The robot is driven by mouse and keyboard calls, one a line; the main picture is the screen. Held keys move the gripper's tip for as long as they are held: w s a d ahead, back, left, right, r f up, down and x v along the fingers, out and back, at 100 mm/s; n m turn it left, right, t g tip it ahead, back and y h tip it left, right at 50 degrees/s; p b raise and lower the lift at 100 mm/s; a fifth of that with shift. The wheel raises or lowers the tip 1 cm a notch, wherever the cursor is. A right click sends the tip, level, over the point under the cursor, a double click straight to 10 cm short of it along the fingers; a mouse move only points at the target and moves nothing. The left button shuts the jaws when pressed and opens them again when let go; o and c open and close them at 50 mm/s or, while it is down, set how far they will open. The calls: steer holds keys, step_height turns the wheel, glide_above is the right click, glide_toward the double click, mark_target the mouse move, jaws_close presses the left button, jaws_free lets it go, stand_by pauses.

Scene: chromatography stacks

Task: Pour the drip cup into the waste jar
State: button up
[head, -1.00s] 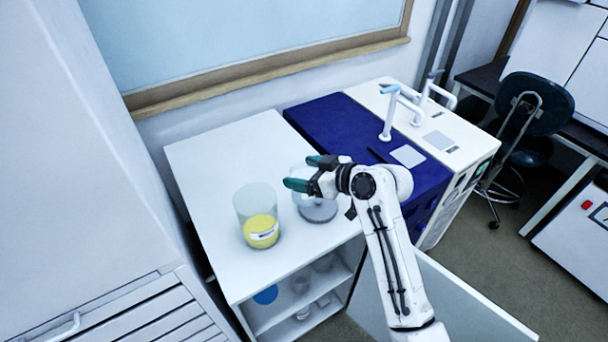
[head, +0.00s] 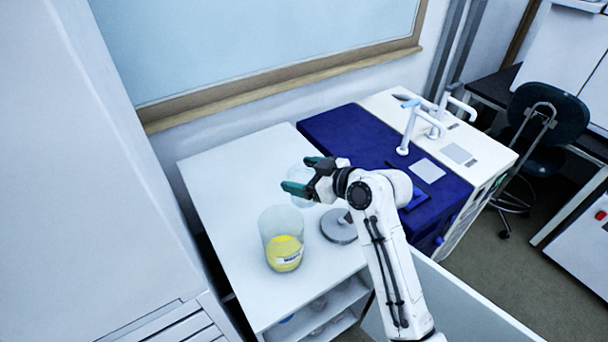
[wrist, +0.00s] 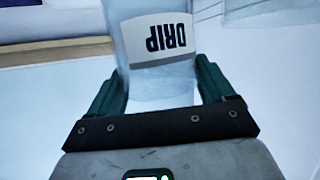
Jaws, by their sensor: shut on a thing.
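The drip cup (wrist: 155,75) is a clear cup with a white "DRIP" label, upside down in the wrist view's picture. My gripper (wrist: 157,85) is shut on it, a green finger on each side. In the head view my gripper (head: 302,177) is above the white counter, and the cup (head: 298,192) shows faintly behind and between its fingers. Its contents are hard to make out. The waste jar (head: 283,240) is a wide clear jar with yellow liquid and a small label. It stands upright on the counter, below and slightly left of my gripper, apart from the cup.
A round grey base (head: 338,227) stands on the white counter (head: 222,173), right of the jar and partly behind my arm. A dark blue surface (head: 345,135) and white taps (head: 408,125) lie to the right. The counter's back left is clear.

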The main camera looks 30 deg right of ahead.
steer(key=r, duration=0.1)
steer(key=s+a+r+n, duration=0.1)
steer(key=a+r+n+t, duration=0.1)
steer(key=shift+s+a+h+b, duration=0.2)
steer(key=shift+s+h+b, duration=0.05)
steer(key=shift+h+b, duration=0.15)
stand_by(0.4)
steer(key=shift+a+r, duration=0.1)
steer(key=shift+a, duration=0.05)
steer(key=shift+s+a+r+n+t, duration=0.25)
steer(key=shift+a+r+n+t, duration=0.05)
steer(key=shift+r+n, duration=0.2)
steer(key=shift+a+f+h+b, duration=0.1)
steer(key=shift+f+h+b, duration=0.05)
steer(key=shift+h+b, duration=0.35)
steer(key=shift+s+n+b, duration=0.1)
steer(key=shift+n+b, duration=0.25)
steer(key=shift+n, duration=0.05)
steer(key=shift+a+t+b, duration=0.15)
steer(key=shift+t+b, duration=0.15)
steer(key=shift+b, duration=0.25)
steer(key=shift+s+a+f+n+t+b, duration=0.15)
steer(key=shift+n+t+b, duration=0.15)
steer(key=shift+n+b, duration=0.5)
